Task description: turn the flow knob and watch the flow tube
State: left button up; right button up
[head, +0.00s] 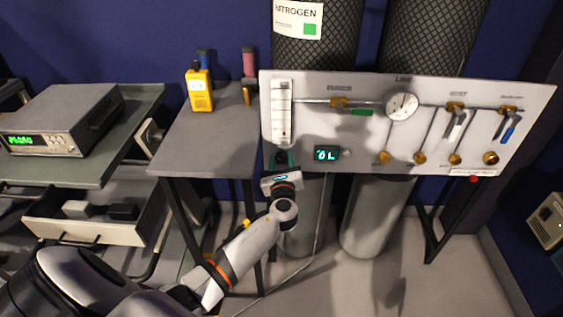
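The flow tube (281,112) is a clear upright tube with scale marks, in a white frame at the left end of the white panel. My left gripper (281,160) is right under the tube, at the panel's lower left edge, with its fingers pointing up toward the panel. A small dark part shows between the fingertips, where the flow knob sits below the tube; the knob itself is mostly hidden. I cannot tell whether the fingers are closed on it. No float level can be read at this size. My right gripper is not in view.
The panel (375,140) carries a round gauge (402,106), a small display (326,154), several brass valves and lever handles. Two gas cylinders stand behind it. A grey table (205,143) with a yellow meter (199,90) is at the left, beside a bench with an open drawer (92,232).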

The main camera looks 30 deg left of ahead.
pick_arm(q)
jog(key=c, duration=0.7)
jog(key=shift+o, duration=0.2)
